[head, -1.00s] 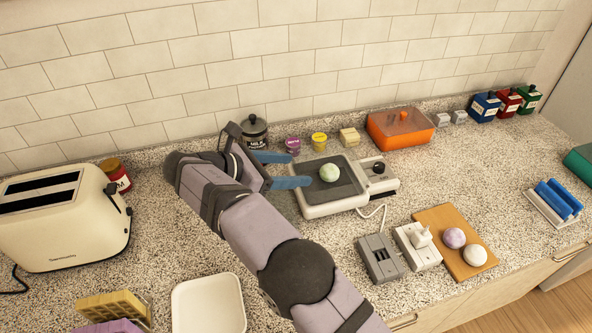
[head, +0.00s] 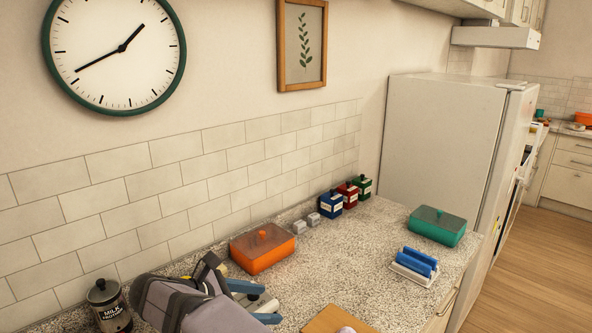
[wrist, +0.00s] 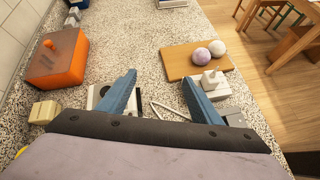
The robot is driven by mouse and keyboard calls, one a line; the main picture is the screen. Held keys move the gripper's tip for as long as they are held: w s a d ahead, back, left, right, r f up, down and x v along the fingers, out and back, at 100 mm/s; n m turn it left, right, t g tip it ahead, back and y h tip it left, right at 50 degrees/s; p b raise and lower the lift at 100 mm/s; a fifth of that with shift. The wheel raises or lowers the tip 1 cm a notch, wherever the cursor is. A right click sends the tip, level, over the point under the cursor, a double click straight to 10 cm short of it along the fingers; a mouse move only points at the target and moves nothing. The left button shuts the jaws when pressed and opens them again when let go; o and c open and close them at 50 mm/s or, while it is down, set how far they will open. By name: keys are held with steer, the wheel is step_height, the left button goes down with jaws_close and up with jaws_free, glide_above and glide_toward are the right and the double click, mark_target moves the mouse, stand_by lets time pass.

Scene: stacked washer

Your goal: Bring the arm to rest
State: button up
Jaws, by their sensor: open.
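My gripper (head: 264,302) is at the bottom of the head view, its two blue fingers spread apart with nothing held between them. In the wrist view my gripper (wrist: 160,80) also shows open, above the speckled counter (wrist: 150,60). Part of a white appliance with a dark knob (head: 255,289) shows by the fingers in the head view. The rest of that appliance is hidden or out of frame. Most of my arm is below the head picture.
An orange lidded box (head: 262,250) stands just behind my gripper. A milk frother jar (head: 108,306) is to its left.

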steer(key=s+d+f+m+g+y, duration=0.1)
steer(key=s+d+m+g, duration=0.1)
steer(key=d, duration=0.4)
steer(key=s+d+f+m+g, duration=0.1)
steer(key=d+f+m, duration=0.15)
steer(key=d, duration=0.35)
steer(key=s+d+m+g+y, duration=0.1)
steer(key=s+d+m+g, duration=0.15)
steer(key=d, duration=0.25)
steer(key=s+d+f+m+y+p, duration=0.1)
steer(key=s+d+f+m+y, duration=0.2)
steer(key=s+m, duration=0.5)
steer(key=s+d+f+m+g+y+p, duration=0.1)
steer(key=s+d+f+m+y, duration=0.2)
steer(key=s+m, duration=0.5)
steer(key=s+f, duration=0.1)
steer(key=s, duration=0.1)
steer(key=shift+s+f+y, duration=0.35)
steer(key=shift+s+y, duration=0.05)
